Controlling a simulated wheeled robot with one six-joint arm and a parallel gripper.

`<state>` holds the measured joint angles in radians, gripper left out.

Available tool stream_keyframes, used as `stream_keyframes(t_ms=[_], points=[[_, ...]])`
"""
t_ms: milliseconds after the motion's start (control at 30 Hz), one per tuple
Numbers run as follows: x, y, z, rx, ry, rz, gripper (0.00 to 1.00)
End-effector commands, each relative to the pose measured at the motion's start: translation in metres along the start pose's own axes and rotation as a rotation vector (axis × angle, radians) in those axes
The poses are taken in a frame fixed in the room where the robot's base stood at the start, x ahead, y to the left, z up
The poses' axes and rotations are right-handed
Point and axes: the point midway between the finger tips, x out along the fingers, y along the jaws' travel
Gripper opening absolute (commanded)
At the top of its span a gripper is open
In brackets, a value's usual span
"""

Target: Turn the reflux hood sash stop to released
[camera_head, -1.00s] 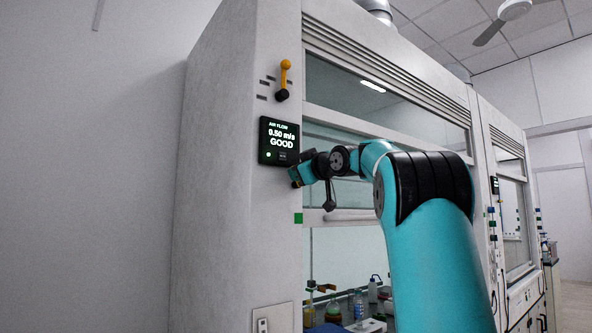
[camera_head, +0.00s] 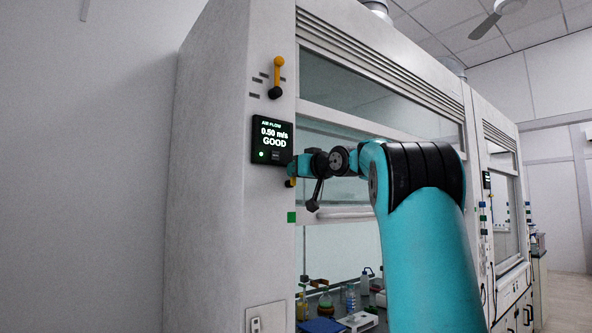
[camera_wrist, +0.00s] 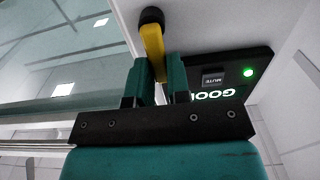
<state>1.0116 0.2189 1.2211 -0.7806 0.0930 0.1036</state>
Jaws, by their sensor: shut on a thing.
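A yellow lever with a black round hub (camera_wrist: 154,45) sits on the hood's front post, beside the air flow panel. My gripper (camera_wrist: 158,80) is shut on this lever in the wrist view, one finger on each side of the yellow handle, with the hub beyond the fingertips. In the head view my gripper (camera_head: 292,170) is at the panel's lower right, and a small yellow bit of the lever (camera_head: 291,182) shows just below it. The rest of the lever is hidden there. No label on the lever can be read.
A second yellow lever with a black hub (camera_head: 276,78) stands upright above the air flow panel (camera_head: 271,140), which reads GOOD. The glass sash (camera_head: 340,213) is beside my arm. Bottles (camera_head: 326,303) stand inside the hood. Free room lies left of the hood.

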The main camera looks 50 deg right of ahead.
Motion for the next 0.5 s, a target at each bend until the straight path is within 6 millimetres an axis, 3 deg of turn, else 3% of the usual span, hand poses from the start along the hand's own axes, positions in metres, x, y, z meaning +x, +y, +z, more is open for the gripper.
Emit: stream_keyframes(t_ms=[333, 367, 400, 467, 500], points=[[0.0002, 0.0008, 0.0009, 0.008, -0.001, 0.001, 0.00], [0.0002, 0.0008, 0.0009, 0.007, -0.001, 0.001, 0.22], [0.0001, 0.0008, 0.0009, 0.007, -0.001, 0.002, 0.31], [0.0002, 0.0007, 0.0008, 0.006, -0.001, 0.001, 0.43], [0.0001, 0.0007, 0.0007, 0.006, -0.001, 0.001, 0.43]])
